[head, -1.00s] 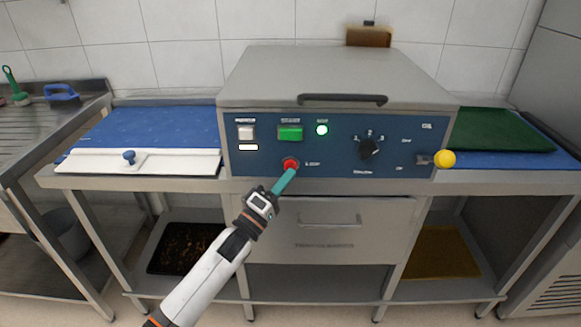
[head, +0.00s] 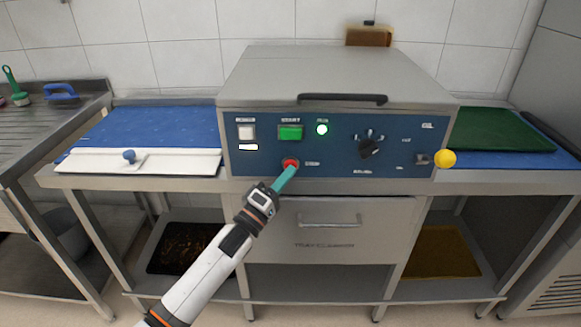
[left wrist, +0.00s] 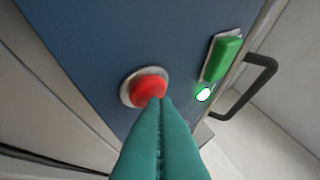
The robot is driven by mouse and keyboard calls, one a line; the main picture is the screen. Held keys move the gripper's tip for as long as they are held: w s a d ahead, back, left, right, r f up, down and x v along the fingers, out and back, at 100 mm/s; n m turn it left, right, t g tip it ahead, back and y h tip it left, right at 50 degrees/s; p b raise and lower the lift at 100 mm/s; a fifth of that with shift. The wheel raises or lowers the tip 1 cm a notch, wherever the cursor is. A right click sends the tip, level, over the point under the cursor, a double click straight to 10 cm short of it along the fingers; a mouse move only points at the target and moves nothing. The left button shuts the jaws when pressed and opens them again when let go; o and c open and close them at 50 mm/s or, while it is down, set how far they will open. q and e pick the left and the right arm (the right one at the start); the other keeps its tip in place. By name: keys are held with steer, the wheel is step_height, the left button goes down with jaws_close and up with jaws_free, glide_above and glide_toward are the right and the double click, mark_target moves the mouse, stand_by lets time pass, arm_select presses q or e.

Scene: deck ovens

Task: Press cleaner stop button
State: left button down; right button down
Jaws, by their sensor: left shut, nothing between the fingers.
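The cleaner (head: 325,100) is a grey-lidded machine with a blue front panel. Its red stop button (head: 291,163) sits low on the panel, below the green start button (head: 290,132). A run lamp (head: 322,130) glows green. My left gripper (head: 293,170) is shut and empty, with its teal fingertips at the red button's lower edge. In the left wrist view the fingertips (left wrist: 160,102) overlap the lower right edge of the red stop button (left wrist: 147,88); I cannot tell whether they touch it. My right gripper is not in view.
A drawer (head: 325,222) is below. A sink counter (head: 50,125) stands at far left.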

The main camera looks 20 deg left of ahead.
arm_select(q)
steer(key=shift+w+a, duration=0.1)
steer(key=shift+w, duration=0.15)
steer(key=shift+s+r, duration=0.1)
steer(key=shift+s, duration=0.05)
stand_by(0.4)
steer(key=shift+s+d+p, duration=0.3)
steer(key=shift+s+p, duration=0.35)
steer(key=shift+s, duration=0.1)
steer(key=s+p, duration=0.1)
steer(key=s, duration=0.1)
steer(key=s+d+p, duration=0.1)
steer(key=s+p, duration=0.1)
steer(key=shift+s+d, duration=0.15)
steer(key=shift+s, duration=0.25)
stand_by(0.3)
